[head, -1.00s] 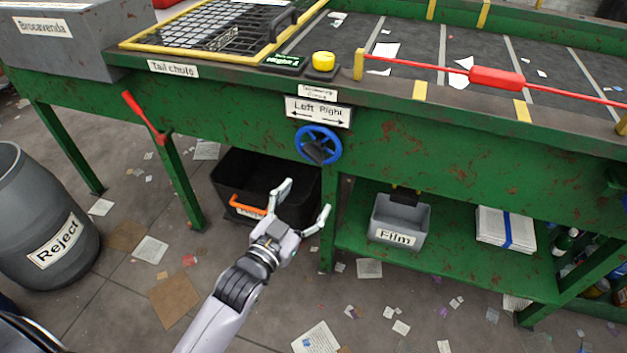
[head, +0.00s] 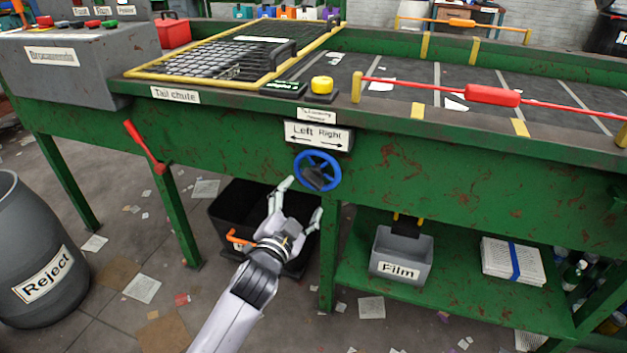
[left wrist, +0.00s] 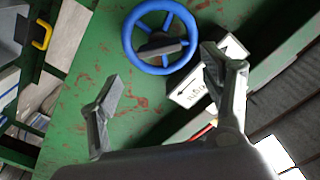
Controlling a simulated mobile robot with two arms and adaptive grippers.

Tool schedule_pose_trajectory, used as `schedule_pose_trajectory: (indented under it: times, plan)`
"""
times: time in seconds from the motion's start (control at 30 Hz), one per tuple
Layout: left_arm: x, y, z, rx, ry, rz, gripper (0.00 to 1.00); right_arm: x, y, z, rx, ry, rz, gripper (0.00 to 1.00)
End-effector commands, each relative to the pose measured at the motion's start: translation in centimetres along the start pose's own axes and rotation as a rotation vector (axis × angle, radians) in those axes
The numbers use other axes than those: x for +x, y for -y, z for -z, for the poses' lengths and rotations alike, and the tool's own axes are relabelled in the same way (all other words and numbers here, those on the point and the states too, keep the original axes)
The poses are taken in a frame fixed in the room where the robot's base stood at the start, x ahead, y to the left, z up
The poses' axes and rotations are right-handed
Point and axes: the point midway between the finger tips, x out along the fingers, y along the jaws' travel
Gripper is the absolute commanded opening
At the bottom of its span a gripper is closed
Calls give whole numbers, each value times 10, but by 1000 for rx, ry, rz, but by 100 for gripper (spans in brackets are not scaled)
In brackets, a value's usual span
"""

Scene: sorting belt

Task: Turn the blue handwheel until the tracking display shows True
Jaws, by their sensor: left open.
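The blue handwheel (head: 317,171) with a dark hub knob is on the green side of the belt frame, below a "Left Right" arrow sign (head: 318,136). My left gripper (head: 302,198) is open and empty, just below and left of the wheel in the head view. In the left wrist view the handwheel (left wrist: 161,38) shows beyond and between the two spread fingers (left wrist: 160,68), which look clear of its rim. A small dark display with green text (head: 284,88) sits on the top edge; its text is too small to read surely. My right gripper is out of view.
A yellow button (head: 322,84) is beside the display. A red lever (head: 145,147) is left of the wheel. A black bin (head: 225,212) is behind my left gripper, under the frame. A grey "Film" bin (head: 400,255) stands on the lower shelf. A "Reject" barrel (head: 35,260) stands left.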

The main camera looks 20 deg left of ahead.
Motion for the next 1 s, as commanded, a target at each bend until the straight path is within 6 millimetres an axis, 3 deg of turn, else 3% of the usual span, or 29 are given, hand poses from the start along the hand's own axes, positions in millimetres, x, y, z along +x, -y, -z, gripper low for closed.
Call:
schedule_pose_trajectory:
  times: [0.2, 0.43, 0.6, 0.9, 1.0]
  plan:
    - [46, -1, 0, 0, -2, 1, 72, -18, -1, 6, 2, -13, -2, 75]
    - [79, 0, 0, -1, -2, 1, 72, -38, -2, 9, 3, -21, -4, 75]
    - [90, 0, 0, -1, -1, 0, 72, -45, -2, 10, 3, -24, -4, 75]
    - [91, 0, 0, -1, -1, -1, 72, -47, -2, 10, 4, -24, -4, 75]
    - [91, 0, 0, -1, -1, 0, 65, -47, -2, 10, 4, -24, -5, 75]
